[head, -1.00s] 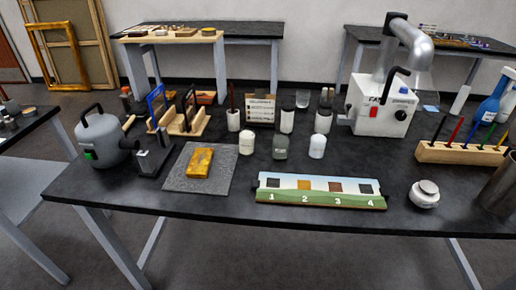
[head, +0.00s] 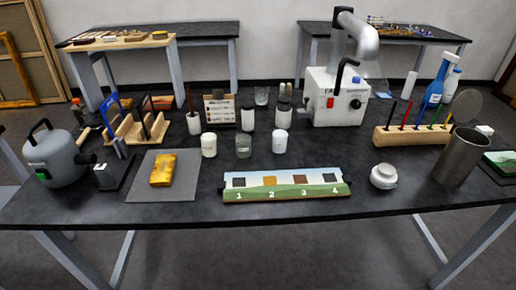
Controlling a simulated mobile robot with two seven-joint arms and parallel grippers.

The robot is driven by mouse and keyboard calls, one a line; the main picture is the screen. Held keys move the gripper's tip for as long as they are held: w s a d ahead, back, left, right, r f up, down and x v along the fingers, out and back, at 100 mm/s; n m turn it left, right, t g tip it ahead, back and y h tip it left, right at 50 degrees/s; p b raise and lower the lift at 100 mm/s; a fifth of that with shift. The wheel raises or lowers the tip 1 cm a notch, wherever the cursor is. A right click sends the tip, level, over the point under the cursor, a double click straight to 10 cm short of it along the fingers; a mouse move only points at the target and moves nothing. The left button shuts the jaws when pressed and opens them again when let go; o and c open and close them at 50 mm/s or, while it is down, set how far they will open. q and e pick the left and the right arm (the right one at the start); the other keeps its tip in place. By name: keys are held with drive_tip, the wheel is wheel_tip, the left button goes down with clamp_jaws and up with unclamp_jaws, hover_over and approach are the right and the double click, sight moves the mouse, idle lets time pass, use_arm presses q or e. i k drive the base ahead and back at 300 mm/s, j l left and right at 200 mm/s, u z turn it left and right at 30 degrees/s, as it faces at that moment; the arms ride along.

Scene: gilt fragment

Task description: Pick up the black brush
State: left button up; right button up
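A wooden block holder (head: 410,137) stands at the right of the dark table, with several thin coloured handles upright in it. The leftmost handle is black and looks like the black brush (head: 391,113); its lower end is hidden in the block. A red handle (head: 405,114) stands just right of it, with others further right. Neither of my grippers shows in the head view.
A numbered painted strip (head: 290,193) lies at the front edge.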

sight(391, 115)
drive_tip(key=l+u, duration=0.1)
drive_tip(key=l, duration=1.45)
drive_tip(key=l+u, duration=0.15)
drive_tip(key=l, duration=0.6)
drive_tip(key=l+u, duration=0.1)
drive_tip(key=l, duration=0.7)
drive_tip(key=k+l, duration=0.1)
drive_tip(key=l, duration=0.65)
drive_tip(key=l+u, duration=0.15)
drive_tip(key=l, duration=0.65)
drive_tip(key=k, duration=0.05)
